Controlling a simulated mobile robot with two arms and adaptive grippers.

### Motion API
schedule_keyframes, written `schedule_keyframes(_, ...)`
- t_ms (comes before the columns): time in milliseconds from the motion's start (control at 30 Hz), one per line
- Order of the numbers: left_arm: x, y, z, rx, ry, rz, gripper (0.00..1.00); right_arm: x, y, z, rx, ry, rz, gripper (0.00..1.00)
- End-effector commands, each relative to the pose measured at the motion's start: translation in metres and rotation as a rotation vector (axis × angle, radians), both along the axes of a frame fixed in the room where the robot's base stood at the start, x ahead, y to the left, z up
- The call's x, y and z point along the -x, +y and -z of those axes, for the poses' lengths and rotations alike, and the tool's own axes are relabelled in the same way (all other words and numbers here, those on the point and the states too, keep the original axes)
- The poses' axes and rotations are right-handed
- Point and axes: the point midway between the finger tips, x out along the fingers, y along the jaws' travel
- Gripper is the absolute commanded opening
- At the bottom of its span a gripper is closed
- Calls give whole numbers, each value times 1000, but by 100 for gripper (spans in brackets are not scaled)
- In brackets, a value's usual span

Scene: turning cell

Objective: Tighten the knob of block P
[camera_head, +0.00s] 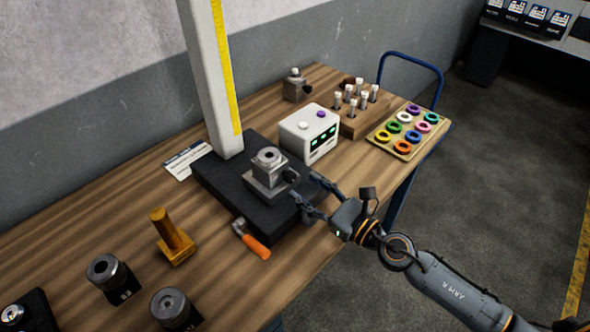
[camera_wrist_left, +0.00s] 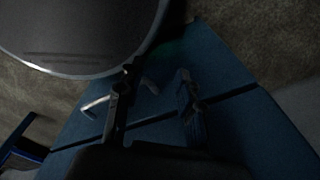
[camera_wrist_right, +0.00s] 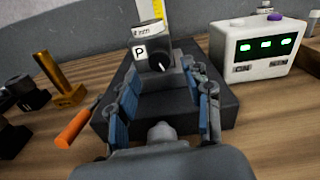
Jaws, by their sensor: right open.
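Block P (camera_head: 268,172) is a grey metal block with a round top, standing on the black base plate (camera_head: 225,188) of the gauge column. In the right wrist view its white P label (camera_wrist_right: 140,53) faces me. Its black knob (camera_wrist_right: 160,56) is beside the label and also shows in the head view (camera_head: 290,175). My right gripper (camera_head: 306,188) is open in front of the knob, its fingers apart and pointing at it. The knob lies between the fingers in the right wrist view (camera_wrist_right: 162,100), a little beyond their tips. My left gripper (camera_wrist_left: 155,78) is open and empty, away from the bench.
A white box with green displays (camera_head: 309,134) stands behind block P. An orange-handled tool (camera_head: 256,246) lies at the base plate's front edge. A peg rack (camera_head: 357,122) and ring tray (camera_head: 403,146) are right.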

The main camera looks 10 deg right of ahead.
Motion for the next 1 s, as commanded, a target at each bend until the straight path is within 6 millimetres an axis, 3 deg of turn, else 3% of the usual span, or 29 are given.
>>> schedule_keyframes(233, 0, -7, -13, 9, 0, -3, 37, -31, 20, -1, -1, 0, 1, 50)
schedule_keyframes(633, 0, -8, -14, 10, 0, -3, 37, -38, 25, 1, 0, 0, 0, 50)
schedule_keyframes(667, 0, -8, -14, 10, 0, -3, 37, -38, 25, 1, 0, 0, 0, 48)
schedule_keyframes(900, 0, -7, -14, 8, 0, -2, 37, -37, 25, 1, 0, 1, 0, 0)
schedule_keyframes(1000, 0, -6, -14, 7, 0, -1, 37, -37, 25, 1, -4, 4, 0, 0)
